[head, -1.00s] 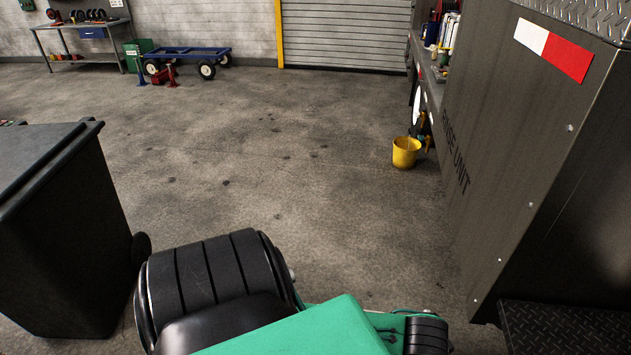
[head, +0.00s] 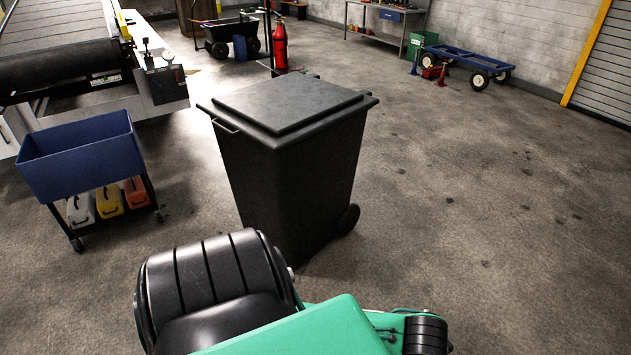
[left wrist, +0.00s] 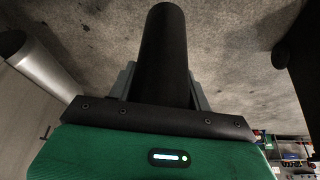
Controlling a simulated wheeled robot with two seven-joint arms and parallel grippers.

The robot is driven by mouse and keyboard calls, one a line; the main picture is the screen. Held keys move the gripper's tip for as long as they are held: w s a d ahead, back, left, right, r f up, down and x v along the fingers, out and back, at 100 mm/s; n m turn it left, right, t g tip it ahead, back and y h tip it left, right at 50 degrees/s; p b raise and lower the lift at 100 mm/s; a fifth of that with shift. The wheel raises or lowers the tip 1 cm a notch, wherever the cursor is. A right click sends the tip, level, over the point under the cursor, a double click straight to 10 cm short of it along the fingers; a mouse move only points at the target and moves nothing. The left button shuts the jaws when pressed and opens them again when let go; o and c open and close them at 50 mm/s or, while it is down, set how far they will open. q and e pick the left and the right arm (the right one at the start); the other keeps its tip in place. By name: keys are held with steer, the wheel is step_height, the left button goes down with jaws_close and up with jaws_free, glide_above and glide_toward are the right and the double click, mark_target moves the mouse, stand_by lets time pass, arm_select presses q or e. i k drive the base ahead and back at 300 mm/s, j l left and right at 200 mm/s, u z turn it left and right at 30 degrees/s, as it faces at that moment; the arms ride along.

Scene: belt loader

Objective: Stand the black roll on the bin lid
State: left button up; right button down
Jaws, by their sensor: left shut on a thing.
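The dark grey wheeled bin (head: 290,180) stands upright in the middle of the head view. Its flat bin lid (head: 287,103) is closed and bare. In the left wrist view my left gripper (left wrist: 162,82) is shut on the black roll (left wrist: 163,45), with a grey finger on either side of it. The roll extends away from the gripper over the concrete floor. The roll and both grippers are out of the head view. My right gripper shows in neither view.
A blue cart (head: 85,155) with colored cases below stands left of the bin. A conveyor (head: 65,65) is at the back left. A red extinguisher (head: 280,48) and a blue flat wagon (head: 465,62) are behind. The floor on the right is clear.

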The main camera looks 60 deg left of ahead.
mark_target(266, 103)
steer(key=i+j+u, duration=0.1)
steer(key=j+u, duration=0.25)
steer(key=i+j+u, duration=0.1)
steer(key=j+u, duration=0.3)
steer(key=i+j+u, duration=0.15)
steer(key=u, duration=0.2)
steer(key=i+j+u, duration=0.35)
steer(key=k+j, duration=0.05)
steer(key=k, duration=0.05)
